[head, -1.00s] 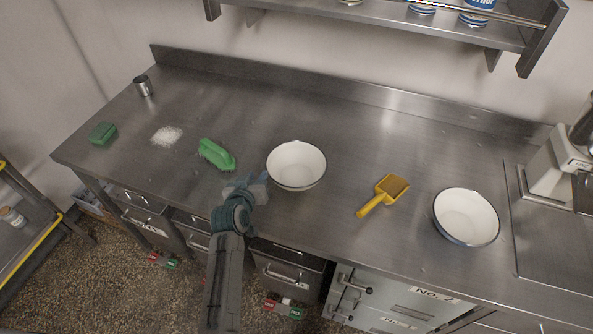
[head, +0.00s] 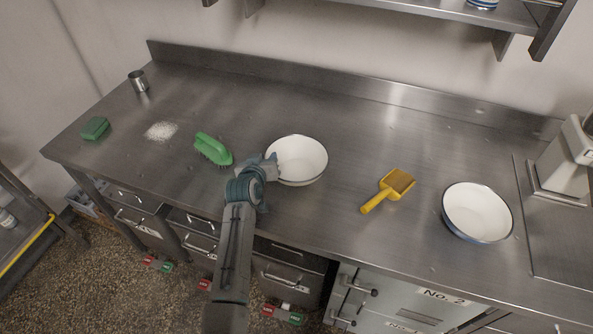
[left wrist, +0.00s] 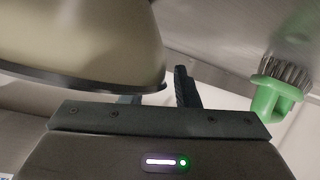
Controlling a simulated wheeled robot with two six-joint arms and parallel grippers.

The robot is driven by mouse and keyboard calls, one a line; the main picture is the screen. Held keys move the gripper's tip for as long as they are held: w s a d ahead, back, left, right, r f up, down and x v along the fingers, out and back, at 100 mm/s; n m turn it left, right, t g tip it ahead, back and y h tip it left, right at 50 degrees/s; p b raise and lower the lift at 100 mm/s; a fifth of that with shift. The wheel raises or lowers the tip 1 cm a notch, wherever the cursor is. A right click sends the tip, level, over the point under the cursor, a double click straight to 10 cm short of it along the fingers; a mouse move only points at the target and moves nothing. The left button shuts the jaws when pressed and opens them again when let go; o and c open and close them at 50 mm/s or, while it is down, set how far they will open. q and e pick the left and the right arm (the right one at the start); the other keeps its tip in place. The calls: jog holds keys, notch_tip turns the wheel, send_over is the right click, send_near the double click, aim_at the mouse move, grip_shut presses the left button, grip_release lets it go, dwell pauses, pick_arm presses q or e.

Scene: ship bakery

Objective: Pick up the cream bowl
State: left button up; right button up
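The cream bowl (head: 298,160), pale inside with a thin dark rim, stands upright near the middle of the steel counter. In the left wrist view its cream outer side and dark rim (left wrist: 85,45) fill the upper left, very close. My left gripper (head: 271,164) is at the bowl's left edge, at rim height. In the left wrist view its fingers (left wrist: 158,92) are apart, with the bowl's rim edge between them; the bowl partly hides one finger. I cannot tell whether either finger touches it. My right gripper is not in view.
A green brush (head: 213,149) lies left of my gripper. A green sponge (head: 95,128), white powder (head: 161,131) and metal cup (head: 138,80) are further left.

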pick_arm(q)
jog(key=shift+r, duration=0.1)
jog(key=shift+s, duration=0.1)
grip_shut()
dwell(0.4)
